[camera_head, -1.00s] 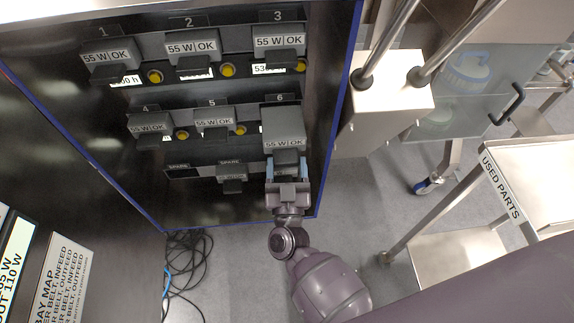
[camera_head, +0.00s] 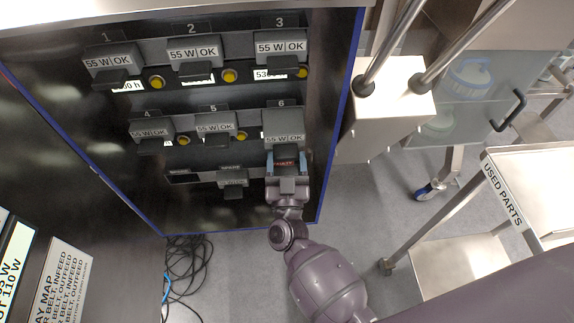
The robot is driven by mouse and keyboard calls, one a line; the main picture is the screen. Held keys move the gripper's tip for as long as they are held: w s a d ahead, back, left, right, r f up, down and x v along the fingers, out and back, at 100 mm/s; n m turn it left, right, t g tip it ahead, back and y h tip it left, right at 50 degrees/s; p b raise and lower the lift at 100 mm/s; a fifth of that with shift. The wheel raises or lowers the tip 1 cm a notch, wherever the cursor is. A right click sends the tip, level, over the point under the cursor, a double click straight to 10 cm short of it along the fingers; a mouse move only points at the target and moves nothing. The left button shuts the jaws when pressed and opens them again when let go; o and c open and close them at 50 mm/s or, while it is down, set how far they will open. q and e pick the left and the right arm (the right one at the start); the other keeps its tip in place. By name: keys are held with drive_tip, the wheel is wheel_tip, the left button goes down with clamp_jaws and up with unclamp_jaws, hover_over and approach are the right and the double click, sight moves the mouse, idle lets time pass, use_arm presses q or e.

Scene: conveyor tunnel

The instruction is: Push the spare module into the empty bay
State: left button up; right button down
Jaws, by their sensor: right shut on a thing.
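The spare module (camera_head: 284,128) is a grey block labelled "55 W OK" in bay 6, at the right end of the middle row. My right gripper (camera_head: 287,162) is shut on the module's lower front part, with a blue finger on each side. My left gripper is not in view.
Bays 1 to 5 of the blue-edged cabinet (camera_head: 127,210) hold similar modules. Below them, one spare slot (camera_head: 184,178) looks empty and another holds a module (camera_head: 232,177). Cables (camera_head: 188,265) lie on the floor. A "USED PARTS" cart (camera_head: 500,195) stands at right.

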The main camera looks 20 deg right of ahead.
sight(284, 144)
drive_tip(key=shift+w+d, duration=0.2)
drive_tip(key=shift+w, duration=0.9)
drive_tip(key=shift+w+d, duration=0.2)
drive_tip(key=shift+w, duration=0.85)
drive_tip(key=shift+w+d+r, duration=0.1)
drive_tip(key=shift+w+d, duration=0.05)
drive_tip(key=shift+w, duration=0.25)
drive_tip(key=shift+c, duration=0.6)
unclamp_jaws()
drive_tip(key=v, duration=0.7)
drive_tip(key=shift+s, duration=0.25)
